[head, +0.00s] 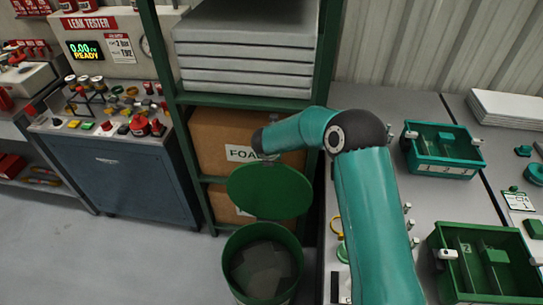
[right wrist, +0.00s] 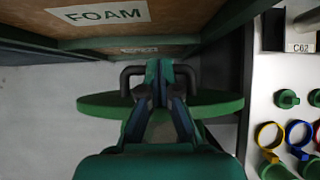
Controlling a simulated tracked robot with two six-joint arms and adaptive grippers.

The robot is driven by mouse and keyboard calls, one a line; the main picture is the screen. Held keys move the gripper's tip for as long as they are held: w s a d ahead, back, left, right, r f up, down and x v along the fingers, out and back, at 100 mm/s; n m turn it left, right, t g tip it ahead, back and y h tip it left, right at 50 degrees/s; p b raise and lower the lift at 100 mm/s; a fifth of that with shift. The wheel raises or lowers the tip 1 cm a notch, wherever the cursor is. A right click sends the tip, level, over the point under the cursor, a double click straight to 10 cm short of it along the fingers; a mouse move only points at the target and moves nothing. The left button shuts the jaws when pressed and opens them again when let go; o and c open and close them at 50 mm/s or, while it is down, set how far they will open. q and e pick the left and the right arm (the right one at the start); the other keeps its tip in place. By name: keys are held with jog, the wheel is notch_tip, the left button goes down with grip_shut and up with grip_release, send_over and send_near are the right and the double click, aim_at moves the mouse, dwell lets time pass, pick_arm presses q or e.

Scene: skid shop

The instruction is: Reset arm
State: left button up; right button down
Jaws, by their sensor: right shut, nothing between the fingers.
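My right arm reaches in from the bottom right of the head view, bends at a dark elbow and points left toward the shelf rack. Its gripper is not clear there; in the right wrist view the right gripper (right wrist: 160,75) is shut and empty. A round green lid (head: 268,191) stands tilted above the back of an open green bin (head: 233,287). The green lid (right wrist: 218,104) also shows in the wrist view, on both sides of my fingers; I cannot tell if they touch it. My left gripper is not in view.
A green rack (head: 167,75) holds grey sheets (head: 245,60) and a cardboard FOAM box (head: 215,130) close to the arm. Right of it, a grey bench (head: 400,190) carries a teal crate (head: 443,170) and a green crate (head: 480,298). A leak tester bench (head: 125,175) stands left; floor before it is clear.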

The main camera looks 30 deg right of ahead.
notch_tip(320, 180, up, 8)
jog(key=p, duration=0.4)
jog(key=s+a+f+m+g+y, duration=0.4)
jog(key=s+a+f+m+y, duration=0.3)
jog(key=s+a+f+m, duration=1.1)
jog(key=s+a+m, duration=0.1)
jog(key=s+m, duration=0.4)
jog(key=s+a+f+m+g+y, duration=0.1)
jog(key=s+a+m, duration=0.2)
jog(key=s+m, duration=0.4)
jog(key=s, duration=0.4)
jog(key=shift+s+a+f+m, duration=0.15)
jog(key=shift+a+f+m, duration=0.15)
jog(key=shift+a+f, duration=0.05)
